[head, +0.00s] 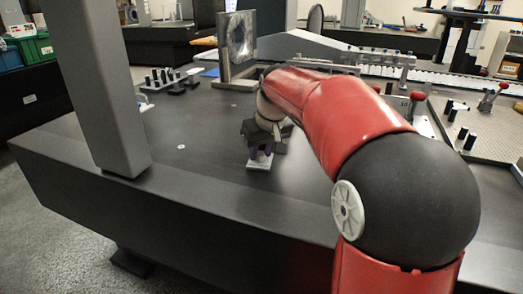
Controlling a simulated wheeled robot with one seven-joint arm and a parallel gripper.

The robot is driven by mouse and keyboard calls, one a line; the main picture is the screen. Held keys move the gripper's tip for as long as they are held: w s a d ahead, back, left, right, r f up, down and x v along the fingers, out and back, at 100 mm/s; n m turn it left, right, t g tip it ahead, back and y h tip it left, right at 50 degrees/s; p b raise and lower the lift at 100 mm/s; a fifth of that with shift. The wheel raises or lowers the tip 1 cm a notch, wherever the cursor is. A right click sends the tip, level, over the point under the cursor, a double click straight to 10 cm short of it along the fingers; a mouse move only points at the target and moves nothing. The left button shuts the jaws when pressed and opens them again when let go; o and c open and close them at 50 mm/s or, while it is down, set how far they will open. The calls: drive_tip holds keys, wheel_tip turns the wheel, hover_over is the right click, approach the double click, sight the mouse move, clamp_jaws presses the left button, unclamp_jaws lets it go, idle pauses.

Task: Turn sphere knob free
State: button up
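My red arm reaches over the dark table (205,150), and my gripper (262,148) points down near its middle. Directly at the gripper is a small stand with a pale square base (259,166) and a dark purplish upper part. The gripper covers the top of this stand, so a sphere knob there is hidden from me. I cannot tell whether the fingers touch it, or whether they are open or shut.
A grey upright column (100,90) stands at the table's left front. A framed plate (237,48) stands behind the gripper. A rack with dark pegs (165,79) is at back left. The table left of the gripper is clear.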

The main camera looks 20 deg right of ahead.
drive_tip(key=v, duration=0.7)
drive_tip(key=shift+r+p, duration=0.35)
drive_tip(key=shift+r, duration=0.05)
drive_tip(key=shift+s, duration=0.15)
drive_tip(key=shift+o, duration=1.5)
drive_tip(key=m+b, duration=0.1)
drive_tip(key=a+m+b, duration=0.1)
drive_tip(key=f+m+h, duration=0.1)
drive_tip(key=shift+w+a+g+b, duration=0.25)
drive_tip(key=shift+g+b, duration=0.05)
drive_tip(key=shift+b, duration=0.1)
drive_tip(key=w+f+m+b, duration=0.1)
drive_tip(key=f+m, duration=0.1)
drive_tip(key=w+f+m+h+b, duration=0.1)
drive_tip(key=f+m, duration=0.1)
drive_tip(key=f+m+h+b, duration=0.1)
drive_tip(key=f+m, duration=0.1)
drive_tip(key=shift+w+d+f+b, duration=0.15)
drive_tip(key=shift+w+f+b, duration=0.1)
drive_tip(key=shift+w+b, duration=0.15)
